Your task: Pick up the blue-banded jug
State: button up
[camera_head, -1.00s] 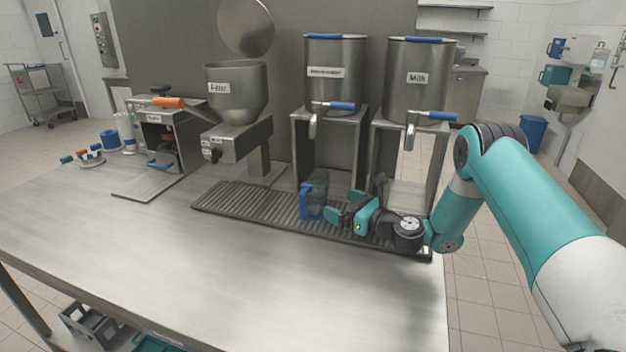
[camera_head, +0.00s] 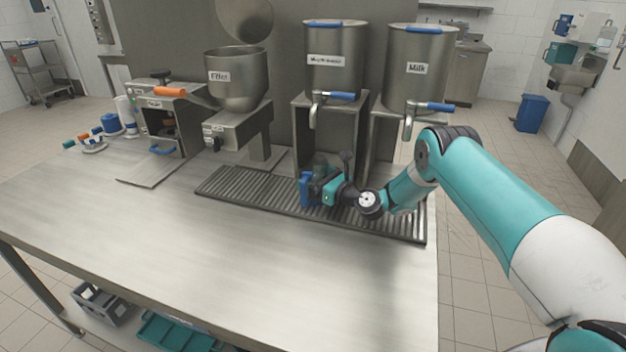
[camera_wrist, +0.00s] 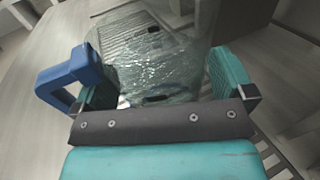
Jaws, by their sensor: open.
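The blue-banded jug (camera_head: 307,186) stands on the ribbed drip tray (camera_head: 240,191) below the middle dispenser's tap. It is clear, with a blue handle on its left side. In the wrist view the jug's clear body (camera_wrist: 160,70) lies between my two teal fingers, with the blue handle (camera_wrist: 70,78) outside the left finger. My gripper (camera_head: 322,188) is open around the jug; it also shows in the wrist view (camera_wrist: 165,85). The left finger is close to the handle side. I cannot tell whether either finger touches the jug. My gripper hides part of the jug in the head view.
The dispenser labelled Milk (camera_head: 420,65) stands at right, the middle dispenser (camera_head: 334,60) behind the jug, and a hopper (camera_head: 236,82) and a machine with an orange handle (camera_head: 160,115) at left. The counter's front (camera_head: 220,260) is clear.

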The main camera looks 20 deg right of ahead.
aim_at(316, 167)
jog(key=shift+c, duration=0.2)
jog(key=c, duration=0.9)
jog(key=shift+c, duration=0.2)
jog(key=shift+r, duration=0.1)
jog(key=shift+r+b, duration=0.3)
jog(key=shift+r, duration=0.45)
notch_tip(316, 167, up, 2)
jog(key=shift+r+b, duration=0.1)
jog(key=shift+b, duration=0.3)
jog(key=v, duration=0.2)
jog(key=b+v, duration=0.1)
jog(key=v, duration=0.2)
jog(key=b+v, duration=0.1)
jog(key=v, duration=0.2)
jog(key=shift+s+d+f, duration=0.1)
jog(key=shift+d+f, duration=0.15)
jog(key=shift+f, duration=0.15)
jog(key=b+v, duration=0.9)
jog(key=b, duration=0.4)
jog(key=shift+s+r+b, duration=0.2)
jog(key=shift+s+b, duration=0.15)
jog(key=shift+b, duration=0.05)
